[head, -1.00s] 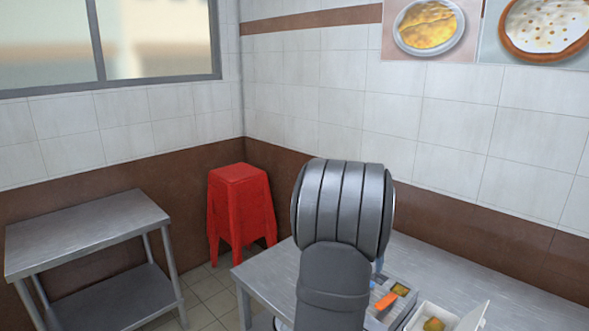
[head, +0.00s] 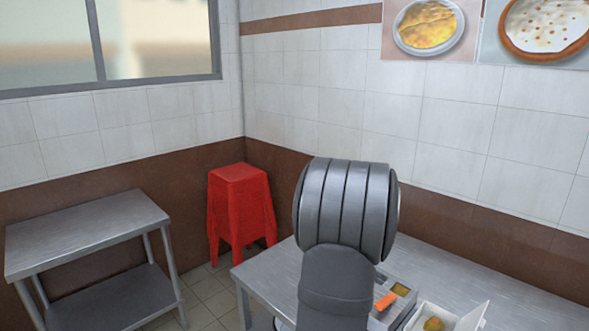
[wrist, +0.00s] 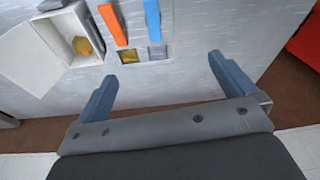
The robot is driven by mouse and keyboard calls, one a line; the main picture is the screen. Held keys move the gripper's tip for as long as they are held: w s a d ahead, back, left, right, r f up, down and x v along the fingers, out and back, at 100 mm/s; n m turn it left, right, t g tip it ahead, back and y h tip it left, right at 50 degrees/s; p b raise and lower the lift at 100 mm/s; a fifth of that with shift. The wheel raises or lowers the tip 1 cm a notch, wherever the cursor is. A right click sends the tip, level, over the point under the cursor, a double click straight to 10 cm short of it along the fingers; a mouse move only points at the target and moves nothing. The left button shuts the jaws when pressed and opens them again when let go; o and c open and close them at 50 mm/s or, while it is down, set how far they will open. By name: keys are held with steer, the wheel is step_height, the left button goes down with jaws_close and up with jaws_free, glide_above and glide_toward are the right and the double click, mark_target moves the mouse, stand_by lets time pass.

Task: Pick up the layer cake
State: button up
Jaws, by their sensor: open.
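I cannot tell for sure which piece is the layer cake. One small yellow piece (wrist: 82,46) lies in an open white box (wrist: 57,36) at the upper left of the wrist view; it also shows in the head view (head: 433,324). Another small yellow-brown square (wrist: 129,56) lies beside the orange bar, and shows in the head view (head: 400,289). My gripper (wrist: 162,68) is open, its two blue fingers apart with nothing between them. It points towards the table, with the yellow-brown square near its left finger. In the head view my arm hides the gripper.
An orange bar (wrist: 112,24) and a blue bar (wrist: 152,20) lie side by side, with a grey square (wrist: 157,52) below the blue one. The metal table (head: 440,262) has bare room around them. A red stool (head: 240,210) and a second metal table (head: 85,232) stand left.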

steer(key=c, duration=0.9)
steer(key=shift+o, duration=0.2)
steer(key=shift+d, duration=0.1)
steer(key=s+d+f+m+g+y, duration=0.1)
steer(key=s+d+f, duration=0.15)
steer(key=s, duration=0.45)
steer(key=s+d+f+m+g, duration=0.1)
steer(key=s+d, duration=0.2)
steer(key=s, duration=0.4)
steer(key=s+d+f+m+y, duration=0.1)
steer(key=s+d, duration=0.1)
steer(key=s, duration=0.5)
step_height(320, 180, down, 12)
steer(key=shift+s+d+r, duration=0.1)
steer(key=shift+d+r, duration=0.05)
steer(key=shift+r, duration=0.05)
steer(key=shift+w+f, duration=0.15)
steer(key=shift+f, duration=1.35)
steer(key=shift+w+f, duration=0.15)
steer(key=shift+f, duration=1.35)
